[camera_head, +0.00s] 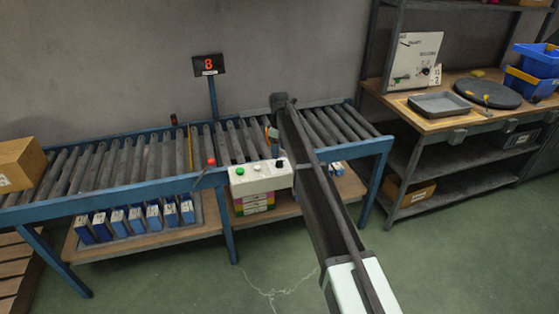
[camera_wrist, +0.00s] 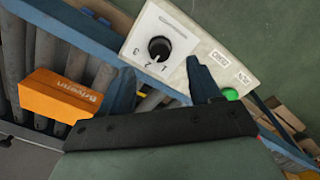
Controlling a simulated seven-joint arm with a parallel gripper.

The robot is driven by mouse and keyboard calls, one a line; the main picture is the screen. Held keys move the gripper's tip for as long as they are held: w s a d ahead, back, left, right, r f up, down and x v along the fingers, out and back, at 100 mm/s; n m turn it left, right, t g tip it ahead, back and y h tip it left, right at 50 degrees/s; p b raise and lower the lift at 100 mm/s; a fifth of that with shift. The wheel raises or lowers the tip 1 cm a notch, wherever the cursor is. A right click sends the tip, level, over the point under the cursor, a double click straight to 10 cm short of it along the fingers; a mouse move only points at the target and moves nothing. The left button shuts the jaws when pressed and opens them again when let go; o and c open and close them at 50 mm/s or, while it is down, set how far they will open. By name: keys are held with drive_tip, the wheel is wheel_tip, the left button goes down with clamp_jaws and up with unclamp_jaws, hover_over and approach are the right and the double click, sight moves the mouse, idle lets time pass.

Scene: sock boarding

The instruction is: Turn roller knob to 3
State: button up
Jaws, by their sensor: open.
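The roller knob (camera_wrist: 160,47) is a round black dial on a pale control box (camera_wrist: 190,22), with the numerals 1, 2 and 3 printed along one side. A light mark on it faces the numerals, but I cannot tell which one it points at. In the head view the knob (camera_head: 279,164) is at the right of the box top (camera_head: 258,181). My gripper (camera_wrist: 157,68) is open, with one dark blue finger on either side of the numerals' side of the knob. Nothing is between the fingers; contact with the knob is not visible.
A green button (camera_wrist: 230,94) is close to the right finger. An orange box (camera_wrist: 62,95) lies on the roller conveyor (camera_head: 95,163). A red-knobbed lever (camera_head: 211,161) stands left of the control box. A display (camera_head: 208,65) reads 8. A bench (camera_head: 462,117) stands right.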

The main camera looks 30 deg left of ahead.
sight(279, 161)
drive_tip(key=shift+f, duration=3)
drive_tip(key=c, duration=1)
